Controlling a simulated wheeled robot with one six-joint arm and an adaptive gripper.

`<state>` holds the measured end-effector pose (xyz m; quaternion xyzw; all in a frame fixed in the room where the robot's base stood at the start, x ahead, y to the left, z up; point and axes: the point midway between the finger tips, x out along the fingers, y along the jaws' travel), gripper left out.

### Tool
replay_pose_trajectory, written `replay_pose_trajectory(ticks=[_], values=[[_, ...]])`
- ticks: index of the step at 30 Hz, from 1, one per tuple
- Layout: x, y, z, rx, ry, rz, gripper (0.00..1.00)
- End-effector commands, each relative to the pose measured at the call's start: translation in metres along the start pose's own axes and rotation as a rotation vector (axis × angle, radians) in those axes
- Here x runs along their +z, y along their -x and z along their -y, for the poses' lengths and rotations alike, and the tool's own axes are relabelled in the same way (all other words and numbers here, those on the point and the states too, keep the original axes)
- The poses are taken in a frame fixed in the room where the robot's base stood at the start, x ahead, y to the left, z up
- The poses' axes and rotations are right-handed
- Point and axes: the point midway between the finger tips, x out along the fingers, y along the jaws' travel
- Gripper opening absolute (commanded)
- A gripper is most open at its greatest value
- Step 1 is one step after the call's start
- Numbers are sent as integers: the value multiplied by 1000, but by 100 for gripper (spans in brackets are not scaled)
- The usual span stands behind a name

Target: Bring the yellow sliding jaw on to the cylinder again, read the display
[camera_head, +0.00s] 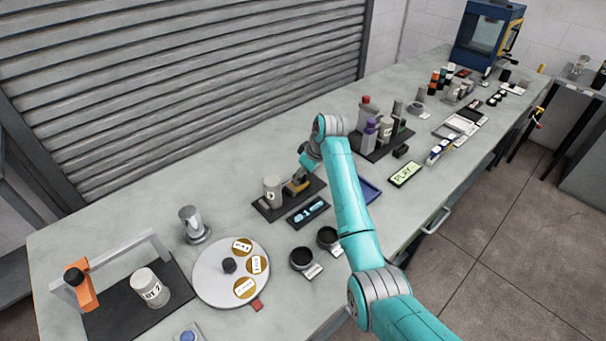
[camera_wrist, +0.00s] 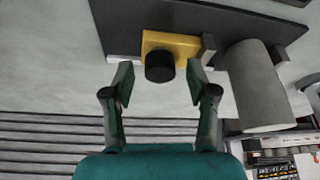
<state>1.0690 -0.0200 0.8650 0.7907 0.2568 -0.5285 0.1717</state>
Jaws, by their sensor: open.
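The yellow sliding jaw (camera_wrist: 185,42) sits on a dark base plate (camera_wrist: 120,22) in the wrist view, with a black knob (camera_wrist: 160,67) on its near side and a grey contact plate at its right end. The grey cylinder (camera_wrist: 258,92) stands to its right, against a second grey plate; a narrow gap seems to lie between jaw and cylinder. My gripper (camera_wrist: 159,73) is open, one finger on each side of the knob, seemingly not touching it. In the head view the cylinder (camera_head: 271,191), yellow jaw (camera_head: 297,186) and lit blue display (camera_head: 308,212) show; its digits are too small to read surely.
Two black cups (camera_head: 302,258) and a round white tray (camera_head: 210,285) stand in front and left. A metal cylinder (camera_head: 192,222) is at left. A dark rack with bottles (camera_head: 370,135) and a green display (camera_head: 405,174) lie to the right. The bench behind the fixture is clear.

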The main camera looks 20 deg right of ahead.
Motion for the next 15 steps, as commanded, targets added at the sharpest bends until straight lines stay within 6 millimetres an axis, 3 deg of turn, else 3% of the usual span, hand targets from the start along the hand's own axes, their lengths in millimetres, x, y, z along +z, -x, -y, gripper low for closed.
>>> replay_pose_trajectory(ticks=[3,10,15], values=[[0,0,0,0,0,0,55],[0,0,0,0,0,0,0],[0,0,1,0,0,0,0]])
